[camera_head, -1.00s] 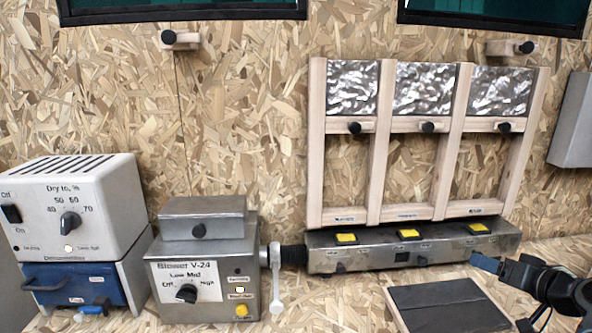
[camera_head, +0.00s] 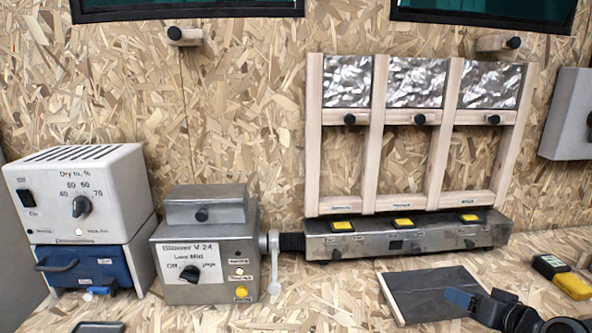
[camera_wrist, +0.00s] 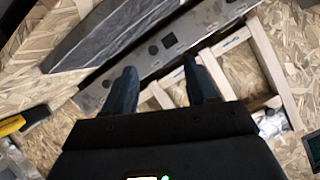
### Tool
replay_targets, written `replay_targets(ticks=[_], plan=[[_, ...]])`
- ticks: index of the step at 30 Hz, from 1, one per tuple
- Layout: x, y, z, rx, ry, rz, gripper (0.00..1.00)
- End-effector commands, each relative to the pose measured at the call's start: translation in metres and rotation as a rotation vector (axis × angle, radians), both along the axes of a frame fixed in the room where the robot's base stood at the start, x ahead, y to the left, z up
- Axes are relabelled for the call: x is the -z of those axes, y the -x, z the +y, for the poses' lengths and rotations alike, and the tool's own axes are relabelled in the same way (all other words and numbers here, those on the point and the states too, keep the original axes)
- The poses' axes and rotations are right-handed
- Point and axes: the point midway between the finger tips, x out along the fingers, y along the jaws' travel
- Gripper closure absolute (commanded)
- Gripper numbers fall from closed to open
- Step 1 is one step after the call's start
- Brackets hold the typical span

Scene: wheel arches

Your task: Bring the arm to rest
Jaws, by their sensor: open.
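My gripper (camera_head: 470,302) is at the lower right of the head view, above the front edge of a dark slate-like board (camera_head: 425,292). In the wrist view my gripper (camera_wrist: 165,92) shows two dark fingers spread apart with nothing between them. Behind the fingers in the wrist view lie the metal manifold (camera_wrist: 170,45) and the wooden frame (camera_wrist: 268,65), both tilted in the picture. In the head view only part of the gripper and wrist shows.
A white dehumidifier (camera_head: 115,215) and a grey blower (camera_head: 235,250) stand at left. A metal manifold (camera_head: 420,240) with yellow buttons runs below the wooden frame (camera_head: 312,140). A yellow and black item (camera_head: 565,275) lies at right. A grey box (camera_head: 565,120) hangs on the wall.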

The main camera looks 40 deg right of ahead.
Motion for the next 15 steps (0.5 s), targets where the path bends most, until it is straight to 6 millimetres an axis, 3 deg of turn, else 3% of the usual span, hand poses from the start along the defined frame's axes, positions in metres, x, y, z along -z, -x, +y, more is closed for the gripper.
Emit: replay_targets(ticks=[5, 9, 15], plan=[[0.041, 0.002, 0.054, -0.012, 0.02, 0.053, 0.43], [0.072, 0.013, 0.111, -0.031, 0.064, 0.097, 0.43], [0.096, 0.043, 0.189, -0.091, 0.157, 0.132, 0.43]])
